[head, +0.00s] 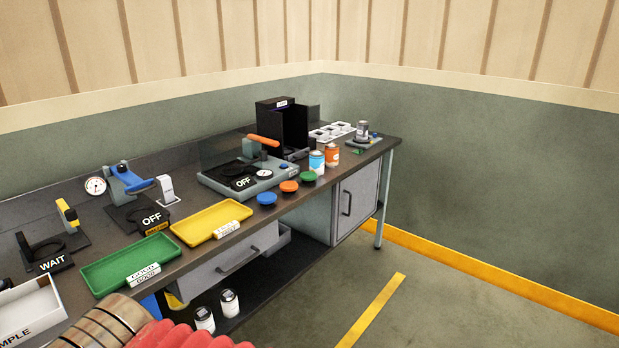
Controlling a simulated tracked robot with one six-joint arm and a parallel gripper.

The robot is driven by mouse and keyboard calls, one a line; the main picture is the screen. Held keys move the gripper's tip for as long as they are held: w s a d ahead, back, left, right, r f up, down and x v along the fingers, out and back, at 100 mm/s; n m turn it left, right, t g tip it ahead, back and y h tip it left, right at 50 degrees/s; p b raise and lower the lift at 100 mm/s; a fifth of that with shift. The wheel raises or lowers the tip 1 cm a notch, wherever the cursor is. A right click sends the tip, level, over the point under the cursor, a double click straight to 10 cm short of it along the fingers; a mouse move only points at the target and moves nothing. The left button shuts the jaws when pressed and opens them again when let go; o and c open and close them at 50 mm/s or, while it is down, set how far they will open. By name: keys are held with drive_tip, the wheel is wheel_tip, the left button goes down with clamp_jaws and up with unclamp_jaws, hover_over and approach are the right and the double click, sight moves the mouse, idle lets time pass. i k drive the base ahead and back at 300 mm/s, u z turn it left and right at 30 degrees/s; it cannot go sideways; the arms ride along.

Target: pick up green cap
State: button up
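The green cap (308,176) is a small round disc lying flat near the front edge of the workbench (185,245). It is the rightmost of a row of three caps, with an orange cap (289,186) and a blue cap (267,198) to its left. A blue-and-white can (317,163) stands just behind it to the right. My gripper is not in view. A ribbed red and banded metal part at the bottom edge looks like part of my arm, well away from the cap.
An orange can (332,155) stands right of the blue one. A grey device with an orange handle (262,140) is behind the caps. A yellow tray (205,218) and green tray (128,262) lie to the left. Open floor (430,290) lies right of the bench.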

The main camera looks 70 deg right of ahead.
sight(307, 175)
drive_tip(key=u, duration=2.55)
drive_tip(key=k, duration=2.5)
